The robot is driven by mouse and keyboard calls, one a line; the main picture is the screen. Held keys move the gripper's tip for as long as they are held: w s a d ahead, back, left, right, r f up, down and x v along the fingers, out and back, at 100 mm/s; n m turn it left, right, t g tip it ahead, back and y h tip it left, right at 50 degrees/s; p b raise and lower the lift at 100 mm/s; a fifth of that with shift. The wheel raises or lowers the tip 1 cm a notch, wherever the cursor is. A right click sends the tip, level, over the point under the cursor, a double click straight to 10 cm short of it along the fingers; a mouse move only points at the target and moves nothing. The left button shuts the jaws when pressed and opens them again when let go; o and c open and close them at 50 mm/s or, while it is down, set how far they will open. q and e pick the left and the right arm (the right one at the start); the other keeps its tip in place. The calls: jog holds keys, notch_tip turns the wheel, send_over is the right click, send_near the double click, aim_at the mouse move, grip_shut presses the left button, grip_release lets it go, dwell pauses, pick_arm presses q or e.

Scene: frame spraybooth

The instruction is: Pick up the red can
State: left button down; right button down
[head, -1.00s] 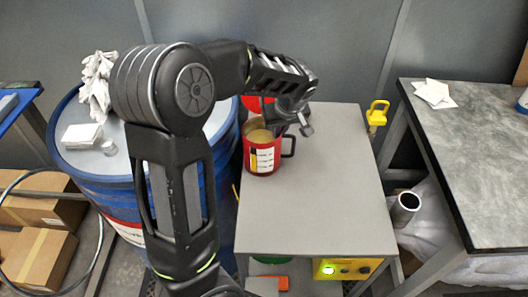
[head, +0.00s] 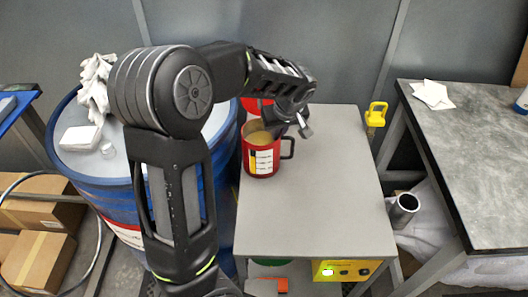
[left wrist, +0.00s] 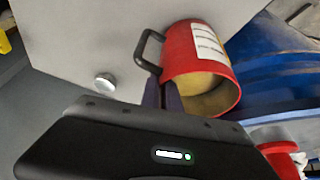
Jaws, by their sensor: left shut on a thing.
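The red can (head: 262,162) has a white label, a black handle and a tan inside. It is upright at the left edge of the grey-topped stand (head: 320,205). In the left wrist view the can (left wrist: 192,52) shows its open mouth and handle. My left gripper (head: 275,127) reaches down from behind and is shut on the can near its rim, on the handle side. Its dark fingers (left wrist: 163,95) touch the wall there in the left wrist view. I cannot tell whether the can's base is clear of the top. My right gripper is not in view.
A blue drum (head: 95,180) stands close left of the stand, with white gloves (head: 95,85) on it. A red round thing (head: 256,105) is behind the can. A yellow padlock-like item (head: 376,115) is at the stand's right.

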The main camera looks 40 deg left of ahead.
pick_arm(q)
jog(key=shift+r, duration=0.1)
notch_tip(320, 180, up, 10)
jog(key=shift+b, duration=0.5)
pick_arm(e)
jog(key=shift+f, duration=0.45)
